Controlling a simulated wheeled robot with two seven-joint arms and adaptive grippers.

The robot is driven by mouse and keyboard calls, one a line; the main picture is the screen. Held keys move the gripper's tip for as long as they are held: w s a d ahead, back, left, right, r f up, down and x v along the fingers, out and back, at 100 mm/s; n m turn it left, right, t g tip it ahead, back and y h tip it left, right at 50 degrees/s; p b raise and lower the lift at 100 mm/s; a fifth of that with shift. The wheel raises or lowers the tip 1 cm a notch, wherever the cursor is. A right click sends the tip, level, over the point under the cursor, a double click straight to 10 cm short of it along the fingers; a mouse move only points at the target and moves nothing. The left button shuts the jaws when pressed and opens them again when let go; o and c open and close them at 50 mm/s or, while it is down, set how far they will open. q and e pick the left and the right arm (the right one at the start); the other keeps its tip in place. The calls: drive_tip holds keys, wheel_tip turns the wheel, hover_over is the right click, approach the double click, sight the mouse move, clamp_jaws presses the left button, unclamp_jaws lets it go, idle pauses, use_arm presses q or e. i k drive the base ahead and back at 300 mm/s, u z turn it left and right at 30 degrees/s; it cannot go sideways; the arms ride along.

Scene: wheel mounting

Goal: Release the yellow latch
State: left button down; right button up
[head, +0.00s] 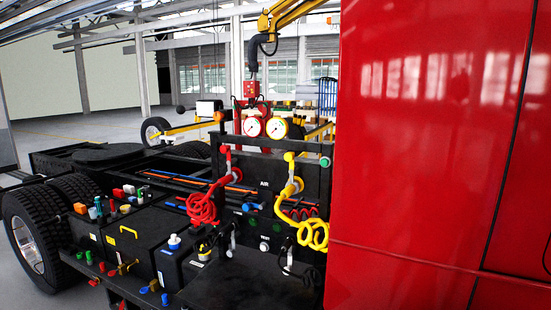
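I see several yellow parts on the black truck chassis and cannot tell which is the yellow latch. A bent yellow handle (129,231) stands on the black box at the left. A small yellow and black part (204,250) sits near the white and blue cap. A yellow fitting (289,157) with a coiled yellow hose (312,235) hangs from the black panel. Whether any of them is latched is too small to tell. Neither of my grippers is in view.
A red cab wall (430,150) fills the right side. A coiled red hose (203,207) and two round gauges (276,128) are at the middle. A large tyre (32,240) stands at the left. A yellow lifting arm (288,13) hangs above.

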sight(289, 157)
drive_tip(key=u, duration=1)
drive_tip(key=i, duration=0.65)
drive_tip(key=z, duration=1.05)
